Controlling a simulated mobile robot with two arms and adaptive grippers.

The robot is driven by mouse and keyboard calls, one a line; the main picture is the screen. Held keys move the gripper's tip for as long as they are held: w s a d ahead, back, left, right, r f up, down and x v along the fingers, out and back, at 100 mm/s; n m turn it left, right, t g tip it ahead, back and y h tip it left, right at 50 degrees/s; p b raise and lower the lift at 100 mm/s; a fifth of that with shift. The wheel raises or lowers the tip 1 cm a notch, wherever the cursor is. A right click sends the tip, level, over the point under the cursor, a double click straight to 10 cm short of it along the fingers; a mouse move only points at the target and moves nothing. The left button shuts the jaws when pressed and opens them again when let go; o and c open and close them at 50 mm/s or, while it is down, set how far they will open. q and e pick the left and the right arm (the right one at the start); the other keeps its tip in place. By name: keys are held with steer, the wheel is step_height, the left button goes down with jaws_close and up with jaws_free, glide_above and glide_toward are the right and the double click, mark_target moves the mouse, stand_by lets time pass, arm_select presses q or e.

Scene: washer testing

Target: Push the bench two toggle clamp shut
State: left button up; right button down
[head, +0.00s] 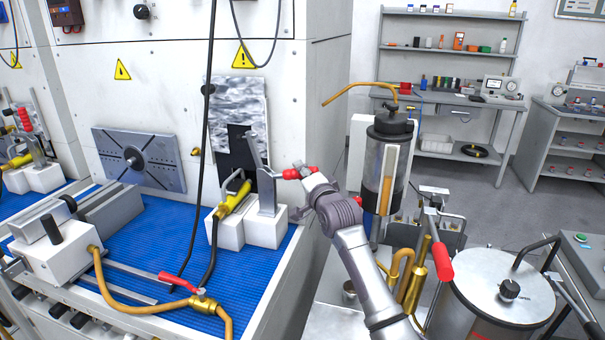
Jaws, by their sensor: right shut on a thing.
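The toggle clamp (266,194) stands on a white block (265,230) at the right end of the blue-matted bench. Its grey metal plate is upright, and an arm slants up to the left against the dark plate on the wall. Its red-tipped handle (291,173) sticks out to the right, roughly level. My right gripper (301,171) is at the outer end of this handle, shut on it, with the arm coming up from the lower right. The fingers partly hide the handle's tip. My left gripper is not in view.
A black hose (208,120) hangs in front of the wall. A brass valve with a red lever (178,283) lies at the bench front. A glass cylinder (386,165) stands close right of my arm.

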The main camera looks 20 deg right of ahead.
steer(key=a+r+n+g+p, duration=0.1)
steer(key=p, duration=0.3)
steer(key=w+r+n+g+h+p, duration=0.1)
steer(key=r+n+p, duration=0.1)
steer(key=p, duration=0.3)
steer(key=a+r+n+g+p, duration=0.1)
steer(key=r+g+p, duration=0.1)
steer(key=p, duration=0.2)
steer(key=shift+w+a+r+n+h+p, duration=0.25)
steer(key=shift+w+a+n+h+p, duration=0.05)
steer(key=shift+w+a+n+p, duration=0.1)
steer(key=shift+w+a+r+g+p, duration=0.1)
steer(key=shift+a+r+g+p, duration=0.05)
steer(key=shift+g+p, duration=0.2)
steer(key=shift+w+a+r+n+g+h+p, duration=0.2)
steer(key=shift+w+a+n+g+h+p, duration=0.15)
steer(key=shift+a+n+h+p, duration=0.25)
steer(key=shift+w+a+r+n+g+h, duration=0.2)
steer(key=shift+w+a+n+g+h, duration=0.2)
steer(key=shift+a+n+g, duration=0.25)
steer(key=shift+w+a+r+n+g+h+b, duration=0.1)
steer(key=shift+w+a+n+g+h+b, duration=0.25)
steer(key=shift+a+n+h, duration=0.2)
steer(key=c, duration=0.8)
jaws_free()
steer(key=shift+w, duration=0.15)
steer(key=shift+c, duration=0.2)
steer(key=shift+r, duration=0.1)
